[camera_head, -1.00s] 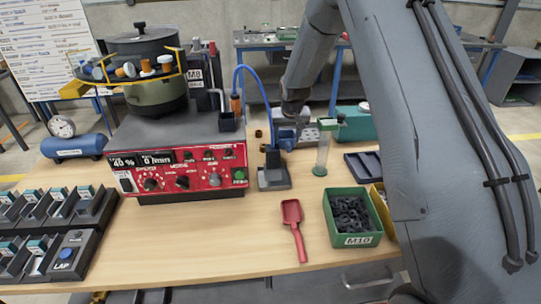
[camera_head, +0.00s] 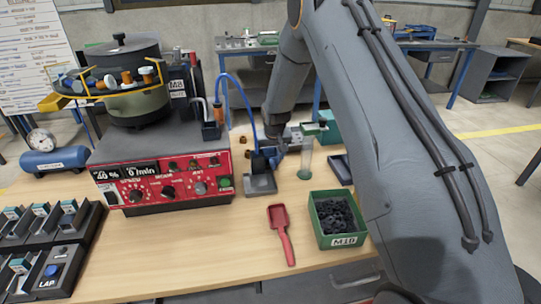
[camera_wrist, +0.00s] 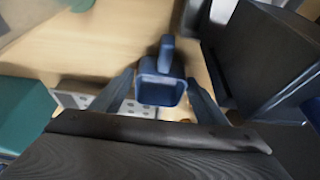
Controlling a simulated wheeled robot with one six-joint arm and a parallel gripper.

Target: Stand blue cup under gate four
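The blue cup (camera_wrist: 160,92) is between the two fingers of my gripper (camera_wrist: 160,78) in the wrist view. The fingertips sit close against both its sides and the cup looks sharp while the table behind is blurred, so my gripper appears shut on it. Its handle points to the top of the picture. In the head view my gripper is mostly hidden behind my wrist, near a small dark stand (camera_head: 260,184) with blue parts. The bowl feeder (camera_head: 135,92) stands at the left, with several coloured pieces along its yellow-edged rim. I cannot read any gate number.
The red control box (camera_head: 165,180) stands under the feeder. A blue hose (camera_head: 240,85) arches over to the stand. A green bin (camera_head: 338,218) of dark parts and a red scoop (camera_head: 280,232) lie in front. Black racks (camera_head: 40,240) fill the left. The front middle table is clear.

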